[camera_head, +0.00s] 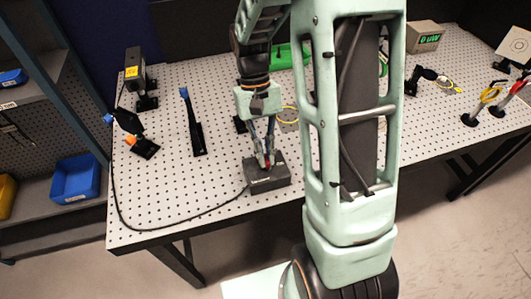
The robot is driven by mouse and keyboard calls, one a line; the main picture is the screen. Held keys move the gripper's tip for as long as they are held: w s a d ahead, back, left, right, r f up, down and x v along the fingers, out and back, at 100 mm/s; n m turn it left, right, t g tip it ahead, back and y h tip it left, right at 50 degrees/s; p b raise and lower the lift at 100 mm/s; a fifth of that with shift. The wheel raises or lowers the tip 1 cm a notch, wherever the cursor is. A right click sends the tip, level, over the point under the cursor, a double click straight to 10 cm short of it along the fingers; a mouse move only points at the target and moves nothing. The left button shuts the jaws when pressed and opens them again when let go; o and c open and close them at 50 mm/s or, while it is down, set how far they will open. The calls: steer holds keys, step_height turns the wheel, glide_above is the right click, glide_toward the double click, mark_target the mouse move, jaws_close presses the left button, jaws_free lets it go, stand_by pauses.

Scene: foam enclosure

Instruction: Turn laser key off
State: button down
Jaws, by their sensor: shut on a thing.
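A dark grey box (268,178) with a black cable sits near the front edge of the perforated table. My gripper (264,160) points down onto the top of this box. Its fingers are close together and shut on a small part at the box top, where a bit of red shows. That part looks like the laser key, but the fingers hide most of it, so its turned position cannot be told.
The perforated table (220,105) holds a black device with a yellow label (136,72), a blue-topped post (190,115), a green item (283,57) and a power meter reading 0 uW (423,37). A black cable (165,228) runs along the left edge. Shelves with blue bins (76,180) stand left.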

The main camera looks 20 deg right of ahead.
steer(key=c, duration=2.1)
jaws_free()
steer(key=shift+r, duration=0.1)
steer(key=v, duration=1.2)
